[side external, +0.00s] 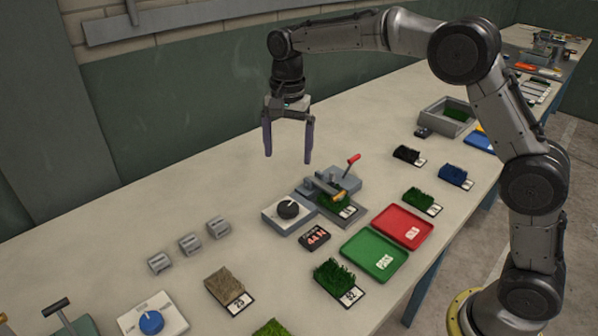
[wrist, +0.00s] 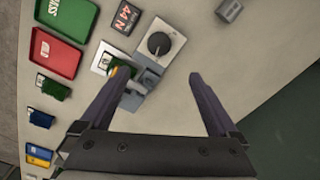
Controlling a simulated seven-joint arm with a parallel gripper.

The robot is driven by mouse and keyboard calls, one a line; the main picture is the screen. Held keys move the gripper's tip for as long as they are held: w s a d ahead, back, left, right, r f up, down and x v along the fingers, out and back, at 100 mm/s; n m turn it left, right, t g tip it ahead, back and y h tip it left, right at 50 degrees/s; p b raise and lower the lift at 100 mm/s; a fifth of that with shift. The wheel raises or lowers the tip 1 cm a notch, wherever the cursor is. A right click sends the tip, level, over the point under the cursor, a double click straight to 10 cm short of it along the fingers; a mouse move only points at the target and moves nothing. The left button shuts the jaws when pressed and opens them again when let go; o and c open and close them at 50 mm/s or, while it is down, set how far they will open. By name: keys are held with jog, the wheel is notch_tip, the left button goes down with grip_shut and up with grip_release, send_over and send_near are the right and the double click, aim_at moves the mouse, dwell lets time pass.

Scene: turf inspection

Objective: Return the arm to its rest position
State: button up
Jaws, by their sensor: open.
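My gripper (side external: 288,140) hangs above the table, its two purple-grey fingers spread apart with nothing between them. In the wrist view my gripper (wrist: 158,95) is also open over bare table. Below and to its right in the side view is a clamp fixture (side external: 330,188) with a red-tipped lever, holding a green turf sample (side external: 345,208). The fixture also shows in the wrist view (wrist: 146,82), partly hidden behind a finger. My arm reaches over the table from the right side.
A green tray (side external: 374,256), a red tray (side external: 403,226) and several turf samples (side external: 338,280) lie toward the front edge. A grey bin (side external: 446,117) stands farther back.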

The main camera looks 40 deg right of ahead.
jog(key=s+d+r+n+t, duration=0.2)
jog(key=s+d+r+t, duration=0.15)
jog(key=s+r, duration=1.1)
jog(key=s+d+f+n+t, duration=0.1)
jog(key=s+f+n, duration=0.4)
jog(key=s, duration=0.4)
jog(key=s+d+f+n, duration=0.1)
jog(key=s+f+n, duration=0.4)
jog(key=s, duration=0.4)
jog(key=shift+d+f+t, duration=0.2)
jog(key=shift+f+t, duration=0.15)
jog(key=shift+f, duration=0.5)
